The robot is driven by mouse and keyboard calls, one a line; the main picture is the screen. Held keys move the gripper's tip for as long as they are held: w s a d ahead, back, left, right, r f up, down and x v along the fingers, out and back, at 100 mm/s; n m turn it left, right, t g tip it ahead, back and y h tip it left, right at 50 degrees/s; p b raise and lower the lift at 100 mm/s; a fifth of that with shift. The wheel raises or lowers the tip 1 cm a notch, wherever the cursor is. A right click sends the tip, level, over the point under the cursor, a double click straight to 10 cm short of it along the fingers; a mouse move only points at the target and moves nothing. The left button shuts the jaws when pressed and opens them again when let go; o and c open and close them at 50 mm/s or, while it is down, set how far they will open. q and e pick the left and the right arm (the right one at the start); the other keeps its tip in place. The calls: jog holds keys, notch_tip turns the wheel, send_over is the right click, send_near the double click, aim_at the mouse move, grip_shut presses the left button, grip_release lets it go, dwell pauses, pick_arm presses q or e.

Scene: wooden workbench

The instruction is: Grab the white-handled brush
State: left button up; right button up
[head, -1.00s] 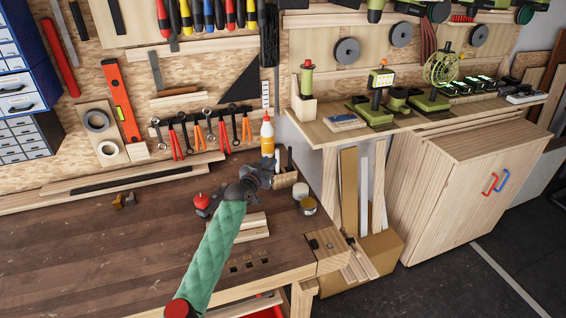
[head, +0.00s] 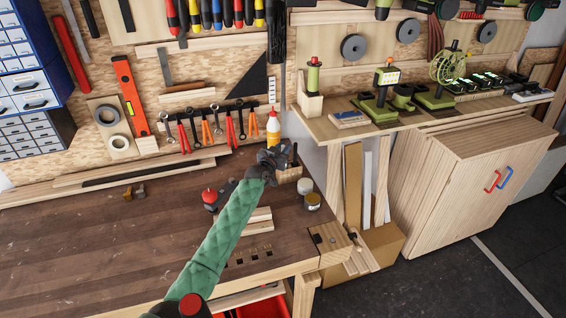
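My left gripper (head: 276,158), dark and at the end of my green-sleeved arm, is over the back right part of the workbench (head: 120,240). It is at a small wooden holder (head: 290,174), overlapping its left and top side in the picture. A dark upright handle (head: 294,153) stands out of the holder just right of the gripper. I cannot make out a white-handled brush; the gripper may hide it. The fingers are too small and dark to tell whether they are open or touch anything. My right gripper is not in view.
Two small jars, one pale (head: 305,186) and one with dark contents (head: 312,202), stand right of the holder. Wood pieces (head: 258,220) lie beside my forearm. The left of the bench is mostly clear.

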pick_arm(q)
jog(key=shift+c, duration=0.4)
grip_shut()
